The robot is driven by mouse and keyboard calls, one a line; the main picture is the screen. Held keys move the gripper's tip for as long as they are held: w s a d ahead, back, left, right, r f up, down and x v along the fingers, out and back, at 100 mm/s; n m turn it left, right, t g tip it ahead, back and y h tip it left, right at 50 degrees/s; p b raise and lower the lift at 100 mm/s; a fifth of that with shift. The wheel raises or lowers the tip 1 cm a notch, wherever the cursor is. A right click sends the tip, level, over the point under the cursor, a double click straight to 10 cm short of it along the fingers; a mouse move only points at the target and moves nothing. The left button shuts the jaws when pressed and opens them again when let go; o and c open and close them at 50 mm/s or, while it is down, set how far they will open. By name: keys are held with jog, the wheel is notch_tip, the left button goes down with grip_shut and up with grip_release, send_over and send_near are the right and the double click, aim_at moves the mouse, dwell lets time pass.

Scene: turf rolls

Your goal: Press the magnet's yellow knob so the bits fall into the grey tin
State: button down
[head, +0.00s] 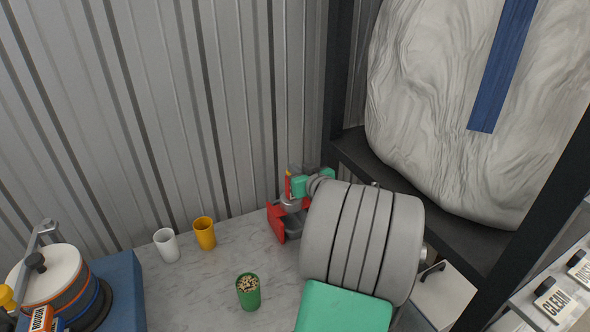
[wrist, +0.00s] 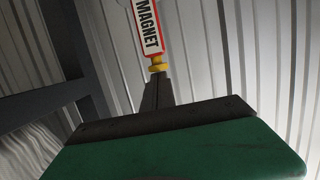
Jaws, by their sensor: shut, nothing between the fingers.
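The magnet's sign, a white label with a red border reading MAGNET (wrist: 148,25), is at the top of the wrist view. The yellow knob (wrist: 157,66) shows just beneath it, in line with my gripper's dark fingertips (wrist: 157,80). The fingers are shut with nothing between them. I cannot tell whether they touch the knob. In the head view, my green gripper body (head: 312,184) is beside the red magnet holder (head: 277,222) and hides part of it. The bits under the magnet cannot be made out.
A yellow cup (head: 204,233) stands by the tin. A green cup (head: 248,291) full of pale bits is nearer the front. A blue box (head: 122,285) with a round lidded device is at left. A dark shelf (head: 440,195) bearing a big wrapped roll is at right.

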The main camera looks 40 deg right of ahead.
notch_tip(320, 180, down, 2)
jog(key=shift+f+b, duration=0.15)
jog(key=shift+b, duration=1)
jog(key=shift+s+a, duration=0.1)
jog(key=shift+s+f, duration=0.1)
jog(key=shift+f, duration=0.25)
jog(key=shift+r, duration=0.1)
notch_tip(320, 180, up, 6)
jog(key=p, duration=0.1)
jog(key=b+v, duration=0.2)
jog(key=v, duration=0.7)
jog(key=shift+s, duration=0.3)
jog(key=shift+a, duration=0.1)
